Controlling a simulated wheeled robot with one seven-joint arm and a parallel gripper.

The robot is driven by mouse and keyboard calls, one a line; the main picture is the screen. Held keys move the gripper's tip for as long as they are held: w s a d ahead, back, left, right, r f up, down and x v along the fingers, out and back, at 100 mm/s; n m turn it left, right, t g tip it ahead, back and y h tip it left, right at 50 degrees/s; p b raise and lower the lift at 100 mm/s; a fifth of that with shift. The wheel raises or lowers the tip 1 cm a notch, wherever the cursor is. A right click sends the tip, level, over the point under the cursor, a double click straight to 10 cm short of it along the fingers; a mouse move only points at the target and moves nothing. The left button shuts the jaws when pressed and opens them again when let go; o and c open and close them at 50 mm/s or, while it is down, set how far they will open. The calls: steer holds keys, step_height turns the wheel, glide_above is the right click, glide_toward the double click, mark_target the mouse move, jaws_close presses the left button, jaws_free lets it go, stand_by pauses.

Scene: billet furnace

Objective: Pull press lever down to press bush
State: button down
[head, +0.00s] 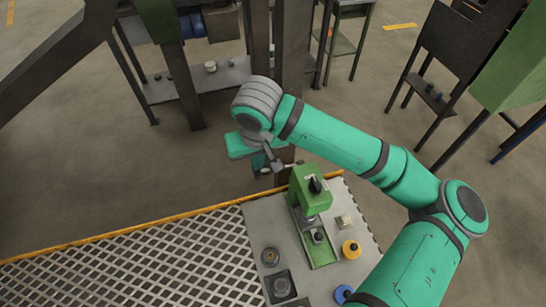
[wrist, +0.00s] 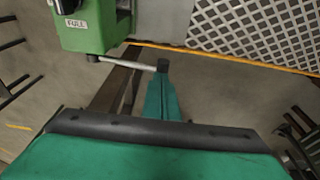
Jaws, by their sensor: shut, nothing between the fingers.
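The green press (head: 311,200) stands on the grey plate of the workbench in the head view. Its upper body (wrist: 92,25), with a label reading "FULL", shows at the top left of the wrist view. A thin lever (head: 283,167) sticks out from the press to the left, roughly level; in the wrist view the lever rod (wrist: 128,65) ends in a dark knob (wrist: 162,65). My gripper (wrist: 161,84) is shut and empty, its tips at or very near the knob; contact is unclear. A small dark piece (head: 318,237) sits under the ram; I cannot tell whether it is the bush.
A yellow ring part (head: 351,249), a blue part (head: 343,293), a pale block (head: 345,221) and a dark round part (head: 270,256) lie around the press. White grating (head: 130,265) covers the bench's left side. A dark post stands behind the press.

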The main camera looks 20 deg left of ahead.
steer(key=shift+s+a+f, duration=0.1)
steer(key=shift+f, duration=0.8)
steer(key=shift+s+a+f, duration=0.1)
steer(key=shift+f, duration=0.8)
stand_by(2.0)
steer(key=shift+r, duration=0.1)
steer(key=shift+r, duration=4.75)
steer(key=shift+w+r, duration=0.1)
step_height(320, 180, up, 5)
steer(key=shift+f, duration=0.1)
